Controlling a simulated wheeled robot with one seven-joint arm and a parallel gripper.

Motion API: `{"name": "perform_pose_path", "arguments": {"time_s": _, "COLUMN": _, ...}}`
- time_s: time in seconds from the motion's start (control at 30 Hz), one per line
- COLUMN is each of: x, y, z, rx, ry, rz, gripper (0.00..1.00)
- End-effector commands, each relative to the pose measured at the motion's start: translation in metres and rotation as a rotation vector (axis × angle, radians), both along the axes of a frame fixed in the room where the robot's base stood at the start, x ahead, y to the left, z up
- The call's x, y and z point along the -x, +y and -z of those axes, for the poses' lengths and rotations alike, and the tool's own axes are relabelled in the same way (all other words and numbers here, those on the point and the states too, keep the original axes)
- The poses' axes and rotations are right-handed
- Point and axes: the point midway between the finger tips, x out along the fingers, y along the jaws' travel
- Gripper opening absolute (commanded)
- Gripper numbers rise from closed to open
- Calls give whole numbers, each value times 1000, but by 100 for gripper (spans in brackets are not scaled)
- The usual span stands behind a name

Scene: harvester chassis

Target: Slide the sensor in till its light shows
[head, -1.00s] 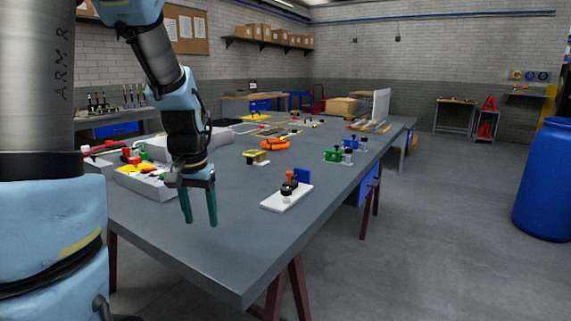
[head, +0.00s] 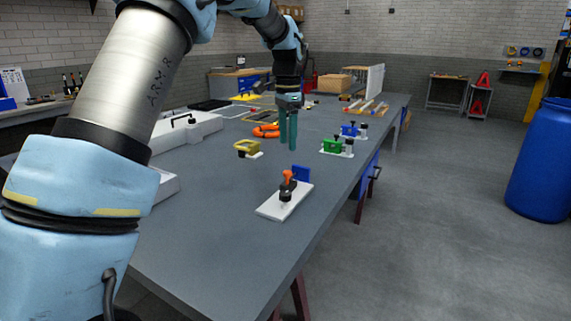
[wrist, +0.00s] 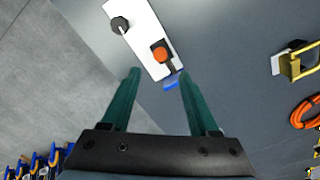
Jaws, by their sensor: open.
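A white plate (head: 270,212) lies on the grey table and carries an orange-topped black part (head: 287,178), a black knob (head: 285,195) and a blue block (head: 301,173). In the wrist view the plate (wrist: 145,38) is at upper middle, with the orange part (wrist: 160,52), knob (wrist: 119,25) and blue block (wrist: 172,84). I cannot tell which piece is the sensor, and no lit light shows. My gripper (head: 288,146) is open and empty, pointing down above the table, apart from the plate. Its green fingers (wrist: 158,75) frame the plate's near end in the wrist view.
A yellow bracket (head: 247,148), an orange cable coil (head: 266,131), a green fixture (head: 332,146) and a blue fixture (head: 349,130) stand on the table. A white case (head: 190,130) lies at left. The table is bare around the plate.

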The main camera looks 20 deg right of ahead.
Motion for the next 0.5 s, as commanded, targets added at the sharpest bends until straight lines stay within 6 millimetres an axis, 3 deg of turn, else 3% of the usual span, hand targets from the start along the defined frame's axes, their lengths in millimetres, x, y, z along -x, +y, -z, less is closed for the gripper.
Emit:
{"name": "perform_pose_path", "arguments": {"time_s": 0.3, "x": 1, "y": 1, "z": 58, "rx": -2, "ry": 2, "rz": -3, "gripper": 61}}
{"name": "perform_pose_path", "arguments": {"time_s": 0.5, "x": 0, "y": 1, "z": 81, "rx": -1, "ry": 0, "rz": -3, "gripper": 61}}
